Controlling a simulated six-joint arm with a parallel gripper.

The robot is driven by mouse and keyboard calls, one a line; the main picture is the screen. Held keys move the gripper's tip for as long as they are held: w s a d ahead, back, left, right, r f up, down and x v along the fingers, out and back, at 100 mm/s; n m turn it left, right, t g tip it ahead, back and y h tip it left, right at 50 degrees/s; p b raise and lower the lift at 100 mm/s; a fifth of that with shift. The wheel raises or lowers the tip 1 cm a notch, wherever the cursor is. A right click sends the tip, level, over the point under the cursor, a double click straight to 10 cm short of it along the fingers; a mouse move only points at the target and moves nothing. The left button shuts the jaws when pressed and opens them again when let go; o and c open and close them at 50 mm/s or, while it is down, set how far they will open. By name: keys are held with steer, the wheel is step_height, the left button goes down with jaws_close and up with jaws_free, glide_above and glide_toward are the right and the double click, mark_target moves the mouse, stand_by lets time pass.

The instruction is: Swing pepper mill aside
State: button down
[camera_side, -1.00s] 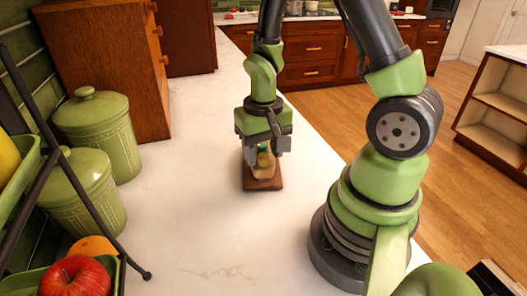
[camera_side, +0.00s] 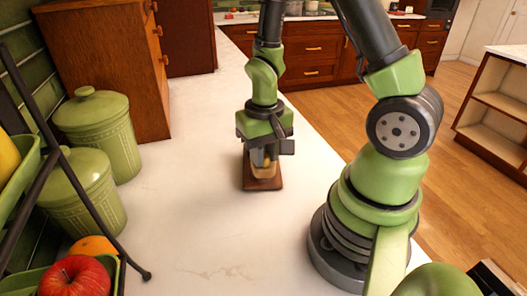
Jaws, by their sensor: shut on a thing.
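My gripper (camera_side: 266,155) points down over the counter, with its jaws shut on a small tan, wood-coloured thing (camera_side: 263,172) that I take to be the pepper mill. The mill looks upright and stands on or just over a small dark brown wooden tray (camera_side: 263,185). The fingers hide the mill's upper part. I cannot tell whether it touches the tray or whether other things stand behind it.
The white countertop (camera_side: 195,225) is clear to the left and in front of the tray. Green lidded canisters (camera_side: 98,135) and a wooden cabinet (camera_side: 105,60) line the left. A fruit rack with a red apple (camera_side: 75,277) is at the lower left. The counter's right edge drops to the floor.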

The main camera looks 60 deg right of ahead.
steer(key=n, duration=0.2)
steer(key=s+d+n, duration=0.1)
steer(key=n, duration=0.1)
steer(key=shift+s+d, duration=0.15)
steer(key=shift+d, duration=0.05)
steer(key=shift+s+d+n, duration=0.1)
steer(key=shift+d+n, duration=0.75)
steer(key=shift+n, duration=1.4)
steer(key=shift+w+d+n, duration=0.1)
steer(key=shift+d+n, duration=0.8)
steer(key=shift+n, duration=1.3)
steer(key=shift+s+d+n, duration=0.1)
steer(key=shift+d+n, duration=0.75)
steer(key=shift+n, duration=1.4)
steer(key=c, duration=1)
jaws_free()
steer(key=shift+o, duration=0.2)
